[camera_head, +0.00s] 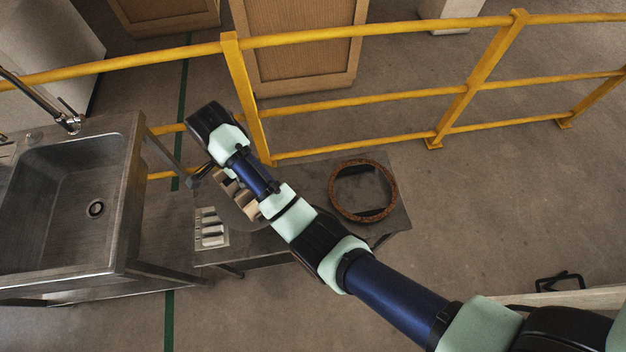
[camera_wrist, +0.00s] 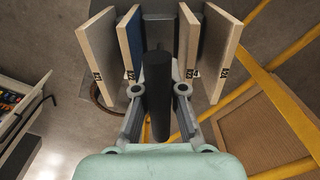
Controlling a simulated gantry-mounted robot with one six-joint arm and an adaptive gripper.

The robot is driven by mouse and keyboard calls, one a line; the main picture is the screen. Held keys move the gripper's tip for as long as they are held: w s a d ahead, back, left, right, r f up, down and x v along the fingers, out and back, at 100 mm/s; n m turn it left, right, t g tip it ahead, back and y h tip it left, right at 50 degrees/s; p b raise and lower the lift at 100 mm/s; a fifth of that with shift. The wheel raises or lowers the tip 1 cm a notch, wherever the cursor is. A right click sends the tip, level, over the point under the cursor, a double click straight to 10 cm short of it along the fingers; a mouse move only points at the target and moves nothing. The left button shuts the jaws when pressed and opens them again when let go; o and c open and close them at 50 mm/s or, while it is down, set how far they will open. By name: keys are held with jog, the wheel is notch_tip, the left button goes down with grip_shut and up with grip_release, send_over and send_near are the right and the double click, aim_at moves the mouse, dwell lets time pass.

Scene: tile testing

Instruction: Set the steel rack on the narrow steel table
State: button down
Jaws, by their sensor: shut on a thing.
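My gripper (camera_wrist: 160,90) is shut on the black handle of the steel rack (camera_wrist: 160,14). In the wrist view, upright tile panels stand in the rack on both sides of the handle, pale-edged, one with a blue face (camera_wrist: 129,42). In the head view, my arm hides much of the rack; some of its panels (camera_head: 228,186) show beside my wrist, over the left part of the narrow steel table (camera_head: 396,166). I cannot tell whether the rack touches the table top. The fingertips are hidden in the head view.
A rusty ring (camera_head: 334,207) lies on the table's right part. A pale tray with several small samples (camera_head: 211,240) is at its front left. A steel sink (camera_head: 130,190) stands left, and a yellow railing (camera_head: 290,154) runs behind the table.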

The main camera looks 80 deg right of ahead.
jog(key=s+d+m, duration=0.7)
jog(key=shift+s, duration=0.25)
jog(key=shift+f, duration=0.1)
notch_tip(320, 180, down, 20)
jog(key=b, duration=0.7)
jog(key=c, duration=1.7)
grip_release()
jog(key=shift+f, duration=0.15)
jog(key=o, duration=0.5)
jog(key=shift+c, duration=0.2)
